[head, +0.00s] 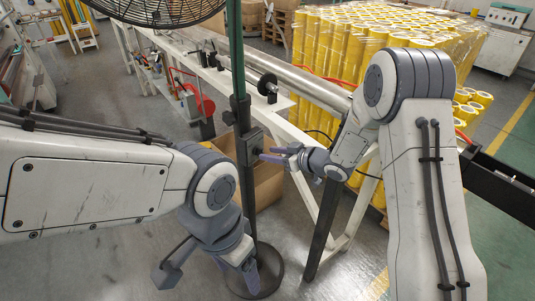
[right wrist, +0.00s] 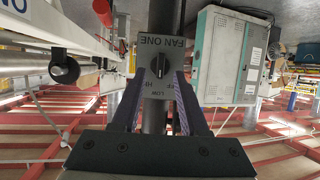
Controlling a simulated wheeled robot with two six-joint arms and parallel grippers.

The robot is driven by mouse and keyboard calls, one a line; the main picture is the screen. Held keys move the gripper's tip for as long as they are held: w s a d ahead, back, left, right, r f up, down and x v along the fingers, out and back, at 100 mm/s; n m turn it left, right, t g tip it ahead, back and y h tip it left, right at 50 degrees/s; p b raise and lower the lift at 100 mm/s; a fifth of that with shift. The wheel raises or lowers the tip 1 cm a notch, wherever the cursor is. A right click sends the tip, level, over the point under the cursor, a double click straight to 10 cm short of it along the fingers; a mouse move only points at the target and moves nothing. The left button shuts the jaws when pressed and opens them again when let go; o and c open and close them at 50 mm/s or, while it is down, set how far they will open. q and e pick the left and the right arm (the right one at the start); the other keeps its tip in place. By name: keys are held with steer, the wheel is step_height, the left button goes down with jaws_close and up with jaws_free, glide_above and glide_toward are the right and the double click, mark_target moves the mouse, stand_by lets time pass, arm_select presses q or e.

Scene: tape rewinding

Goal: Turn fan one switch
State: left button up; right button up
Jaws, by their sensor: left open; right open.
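The fan one switch is a dark grey box (head: 252,145) on the fan's upright pole. In the right wrist view it appears upside down, with the words FAN ONE and a dark knob (right wrist: 158,67) on its face. LOW and HI marks are partly visible around the knob. My right gripper (head: 267,154) is open just in front of the box. In the right wrist view its two fingers (right wrist: 159,74) stand left and right of the knob, with nothing held; contact cannot be told. My left gripper (head: 237,272) is open and empty, low near the pole's base.
The fan's wire cage (head: 160,8) is at the top. Its round base (head: 262,283) stands on the floor. A cardboard box (head: 268,188) sits behind the pole. A white machine frame (head: 302,115) and yellow tape rolls (head: 345,50) are beyond. A grey cabinet (right wrist: 232,50) shows in the right wrist view.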

steer(key=v, duration=0.8)
steer(key=s+a+r+m+g+h, duration=0.1)
steer(key=s+g+h, duration=0.3)
steer(key=s, duration=1.2)
steer(key=s+a+r+m+g+h, duration=0.1)
steer(key=s+g+h, duration=0.4)
steer(key=s, duration=1.1)
steer(key=shift+s+a+r, duration=0.4)
steer(key=shift+a+r, duration=0.15)
steer(key=shift+r, duration=0.25)
